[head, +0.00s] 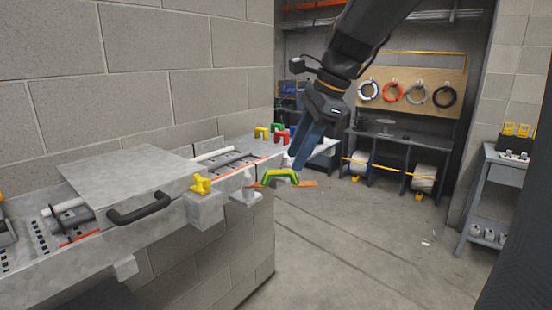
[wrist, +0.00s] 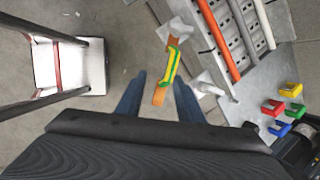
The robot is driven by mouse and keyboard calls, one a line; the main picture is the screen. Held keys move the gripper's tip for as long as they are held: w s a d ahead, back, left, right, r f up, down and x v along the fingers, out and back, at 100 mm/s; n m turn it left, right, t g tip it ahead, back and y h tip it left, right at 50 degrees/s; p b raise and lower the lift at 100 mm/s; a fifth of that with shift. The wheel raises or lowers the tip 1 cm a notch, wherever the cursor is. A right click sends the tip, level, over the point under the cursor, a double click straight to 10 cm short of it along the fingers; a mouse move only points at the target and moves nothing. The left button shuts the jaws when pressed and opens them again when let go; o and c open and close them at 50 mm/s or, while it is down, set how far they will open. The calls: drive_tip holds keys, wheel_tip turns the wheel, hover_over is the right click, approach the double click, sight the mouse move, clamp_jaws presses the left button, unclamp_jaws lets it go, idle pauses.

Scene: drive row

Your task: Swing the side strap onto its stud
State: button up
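The side strap (head: 309,184) is a flat orange strip with a green and yellow handle (head: 280,176). It sticks out from a pale bracket (head: 243,196) at the ledge's front side. In the wrist view the strap (wrist: 160,97) hangs out over the floor, its free end lined up between my fingertips. A pale peg (wrist: 203,78) beside the ledge may be the stud; I cannot tell for sure. My gripper (head: 301,158) has blue fingers and is open and empty; it also shows in the wrist view (wrist: 157,92). I see no contact with the strap.
A grey ledge (head: 100,240) runs along the block wall, with a dark handle (head: 140,210) and a yellow knob (head: 200,184). Coloured clips (wrist: 272,107) stand on its far part. A shelf (head: 488,185) stands at right.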

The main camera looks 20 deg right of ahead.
sight(283, 171)
drive_tip(key=shift+m, duration=0.7)
drive_tip(key=w+a+f, duration=0.1)
drive_tip(key=f, duration=0.1)
drive_tip(key=w+a+f+p, duration=0.1)
drive_tip(key=w+f, duration=0.1)
drive_tip(key=shift+w+a+f, duration=0.2)
drive_tip(key=shift+w, duration=0.1)
clamp_jaws()
